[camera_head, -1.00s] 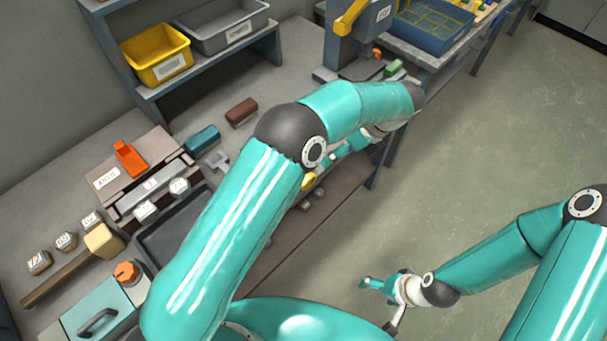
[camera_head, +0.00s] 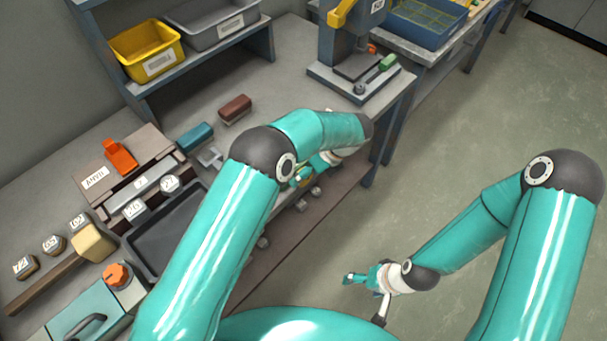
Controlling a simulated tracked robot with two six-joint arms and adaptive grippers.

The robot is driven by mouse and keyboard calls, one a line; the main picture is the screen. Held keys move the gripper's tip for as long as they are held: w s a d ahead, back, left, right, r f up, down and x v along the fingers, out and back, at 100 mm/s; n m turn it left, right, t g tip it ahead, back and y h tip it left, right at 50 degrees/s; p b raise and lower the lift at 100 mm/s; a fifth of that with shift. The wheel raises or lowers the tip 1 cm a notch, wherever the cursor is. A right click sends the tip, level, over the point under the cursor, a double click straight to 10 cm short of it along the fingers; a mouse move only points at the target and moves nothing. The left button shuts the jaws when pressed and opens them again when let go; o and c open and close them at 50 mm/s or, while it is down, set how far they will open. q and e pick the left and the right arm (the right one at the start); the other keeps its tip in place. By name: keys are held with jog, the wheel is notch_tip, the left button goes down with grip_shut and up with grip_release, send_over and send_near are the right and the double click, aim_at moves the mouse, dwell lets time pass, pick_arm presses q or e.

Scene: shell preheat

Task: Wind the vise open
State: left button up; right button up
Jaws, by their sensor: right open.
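I cannot clearly pick out a vise; it may be hidden behind my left arm. My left gripper (camera_head: 308,177) is at the bench's front edge, partly hidden by its own arm. Its fingers are too covered to tell their state. Small grey knobs show just below it. My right gripper (camera_head: 357,278) is open and empty over the floor, in front of the bench and apart from it. The bench (camera_head: 285,75) has a grey top.
A blue press (camera_head: 345,40) with a yellow lever stands at the back. A yellow bin (camera_head: 147,52) and a grey bin sit on a shelf. A mallet (camera_head: 50,282), dark tray (camera_head: 150,245) and labelled blocks lie at left. The floor at right is clear.

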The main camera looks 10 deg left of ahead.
pick_arm(q)
jog(key=c, duration=1.2)
jog(key=shift+o, duration=0.2)
jog(key=shift+t+h+b, duration=0.3)
jog(key=shift+t+b, duration=0.1)
jog(key=shift+b, duration=0.45)
jog(key=t+h+b, duration=0.1)
jog(key=b, duration=0.3)
jog(key=n+t+h+b, duration=0.1)
jog(key=b, duration=0.3)
jog(key=t+h+b, duration=0.1)
jog(key=t+b, duration=0.1)
jog(key=b, duration=0.2)
jog(key=shift+s+a+f, duration=0.15)
jog(key=shift+s+f, duration=0.1)
jog(key=shift+s, duration=0.05)
jog(key=shift+r+t+b, duration=0.2)
jog(key=shift+t+b, duration=0.1)
jog(key=shift+b, duration=0.4)
jog(key=shift+r, duration=0.1)
jog(key=o, duration=1.2)
jog(key=shift+c, duration=0.2)
jog(key=shift+r, duration=0.1)
